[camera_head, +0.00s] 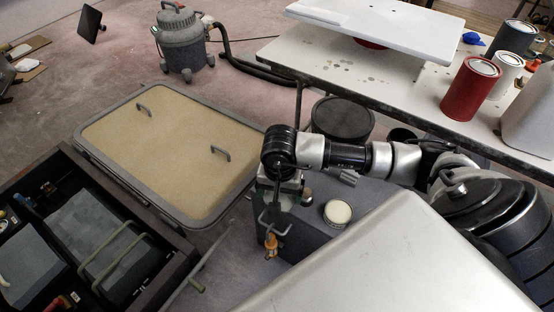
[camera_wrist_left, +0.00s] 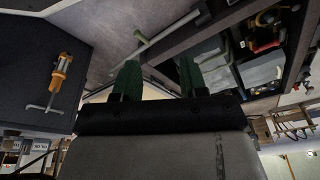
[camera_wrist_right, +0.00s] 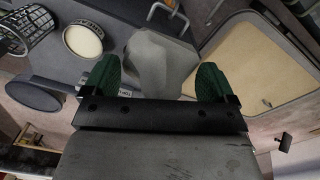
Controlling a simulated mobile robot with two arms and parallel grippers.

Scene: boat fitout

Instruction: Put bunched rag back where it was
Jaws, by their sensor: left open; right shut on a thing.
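The bunched rag (camera_wrist_right: 160,62) is a crumpled grey cloth in the right wrist view. It sits between the two green fingers of my right gripper (camera_wrist_right: 160,85), which is shut on it. In the head view my right gripper (camera_head: 282,190) points down over the near left end of a dark grey box (camera_head: 315,232); the rag is hard to make out there. I cannot tell whether the rag touches the box. My left gripper (camera_wrist_left: 158,82) is open and empty in the left wrist view, and is not seen in the head view.
A cream-topped tin (camera_head: 337,212) stands on the box, and an orange-handled tool (camera_head: 271,242) is close to my right gripper. A tan hatch panel (camera_head: 165,150) lies to the left. An open dark tool case (camera_head: 180,262) is at lower left. A white workbench (camera_head: 400,90) holds a red can (camera_head: 470,88).

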